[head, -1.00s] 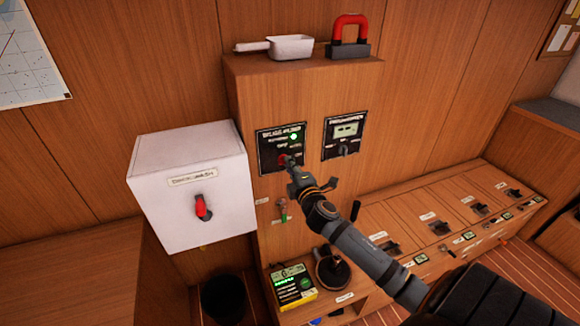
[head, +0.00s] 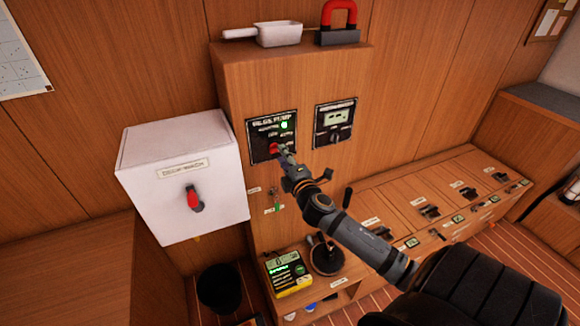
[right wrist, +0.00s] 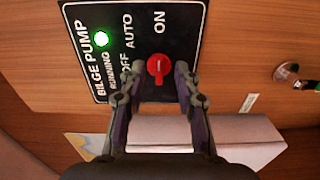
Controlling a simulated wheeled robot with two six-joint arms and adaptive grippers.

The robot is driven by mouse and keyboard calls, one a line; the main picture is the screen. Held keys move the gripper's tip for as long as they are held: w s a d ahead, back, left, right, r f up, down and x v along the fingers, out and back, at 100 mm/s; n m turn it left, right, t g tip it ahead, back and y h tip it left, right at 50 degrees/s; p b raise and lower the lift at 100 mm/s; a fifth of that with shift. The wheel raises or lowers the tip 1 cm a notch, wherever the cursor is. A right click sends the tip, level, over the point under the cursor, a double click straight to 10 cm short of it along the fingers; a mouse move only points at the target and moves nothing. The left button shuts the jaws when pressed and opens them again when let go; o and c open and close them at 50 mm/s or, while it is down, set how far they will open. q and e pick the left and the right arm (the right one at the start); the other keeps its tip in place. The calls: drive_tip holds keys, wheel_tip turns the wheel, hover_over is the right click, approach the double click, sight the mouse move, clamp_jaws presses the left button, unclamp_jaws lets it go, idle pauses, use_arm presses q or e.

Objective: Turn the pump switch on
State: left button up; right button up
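The black bilge pump panel (head: 258,128) is on the front of the wooden cabinet. It has a lit green running light (right wrist: 101,38) and a red knob (right wrist: 158,68), with OFF, AUTO and ON labels beside it. I cannot tell for sure which label the knob points at. My right gripper (right wrist: 159,70) is open, with one finger on each side of the knob and a gap to it on both sides. In the head view my right gripper (head: 284,152) is at the panel and partly hides the knob. My left gripper is not in view.
A second panel with a small display (head: 334,122) is to the right. A white box with a red handle (head: 160,175) juts out at left. A scoop (head: 275,34) and a red-handled block (head: 338,24) lie on top. A yellow meter (head: 287,273) is below.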

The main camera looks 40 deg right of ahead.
drive_tip(key=v, duration=1)
drive_tip(key=shift+s, duration=0.15)
drive_tip(key=shift+d, duration=0.1)
drive_tip(key=s+d+f+m+g+h, duration=0.15)
drive_tip(key=d+f, duration=0.25)
drive_tip(key=f, duration=0.4)
drive_tip(key=d+f+m+g, duration=0.25)
drive_tip(key=d+f, duration=0.25)
drive_tip(key=f, duration=0.3)
drive_tip(key=s+d+f+m+g, duration=0.2)
drive_tip(key=s+f+g, duration=0.15)
drive_tip(key=f, duration=0.65)
drive_tip(key=s+d+f+m+g, duration=0.15)
drive_tip(key=s+f, duration=0.35)
drive_tip(key=f, duration=0.5)
drive_tip(key=s+a+f+m+g+y, duration=0.1)
drive_tip(key=s+a+f+m+g, duration=0.15)
drive_tip(key=s+f, duration=0.5)
drive_tip(key=s+a+f+m+g+y, duration=0.2)
drive_tip(key=s+a+f, duration=0.2)
drive_tip(key=s+f, duration=0.35)
drive_tip(key=s+a+f+m+g+y, duration=0.2)
drive_tip(key=s+a+f, duration=0.6)
drive_tip(key=s+a, duration=0.4)
drive_tip(key=shift+a+f+m+g, duration=0.35)
drive_tip(key=shift+a+f+m, duration=0.05)
drive_tip(key=shift+a+m, duration=0.1)
